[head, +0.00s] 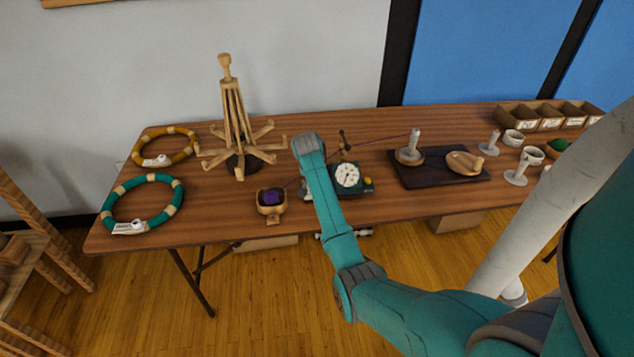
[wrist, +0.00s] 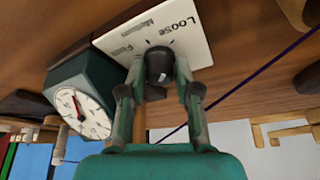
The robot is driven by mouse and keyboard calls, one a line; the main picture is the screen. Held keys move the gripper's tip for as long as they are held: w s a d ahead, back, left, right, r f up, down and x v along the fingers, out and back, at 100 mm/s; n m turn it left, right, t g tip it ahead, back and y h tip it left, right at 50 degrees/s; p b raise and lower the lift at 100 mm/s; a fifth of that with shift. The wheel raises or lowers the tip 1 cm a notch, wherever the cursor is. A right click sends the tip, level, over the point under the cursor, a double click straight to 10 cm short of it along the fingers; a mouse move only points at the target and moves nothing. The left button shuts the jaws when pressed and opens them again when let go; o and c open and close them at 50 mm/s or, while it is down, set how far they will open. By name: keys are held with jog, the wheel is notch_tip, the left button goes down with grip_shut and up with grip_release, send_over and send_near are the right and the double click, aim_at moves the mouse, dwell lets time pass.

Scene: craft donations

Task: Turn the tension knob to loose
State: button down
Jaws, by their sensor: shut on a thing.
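The tension knob (wrist: 159,63) is dark and round, on a white plate (wrist: 195,36) lettered Loose, Medium and Firm in the wrist view. My gripper (wrist: 159,72) is shut on the knob, one finger on each side. A pale mark shows on the knob, but I cannot tell which word it points to. Beside the plate is a dark green box with a white dial (wrist: 80,113) and a red needle. In the head view the dial (head: 347,175) shows just right of my arm, which hides the knob and my fingers.
A purple yarn ball (head: 271,197) sits in a wooden holder left of my arm. A wooden yarn swift (head: 235,130) stands behind it. A dark tray (head: 431,179) with wooden parts lies to the right. A purple strand (wrist: 262,78) crosses the wrist view near my gripper.

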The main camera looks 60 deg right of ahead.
jog(key=shift+m+g, duration=0.8)
jog(key=shift+m, duration=1)
jog(key=c, duration=0.8)
grip_release()
jog(key=shift+w+r, duration=0.1)
jog(key=v, duration=1.1)
jog(key=shift+a+r, duration=0.25)
jog(key=shift+r, duration=0.05)
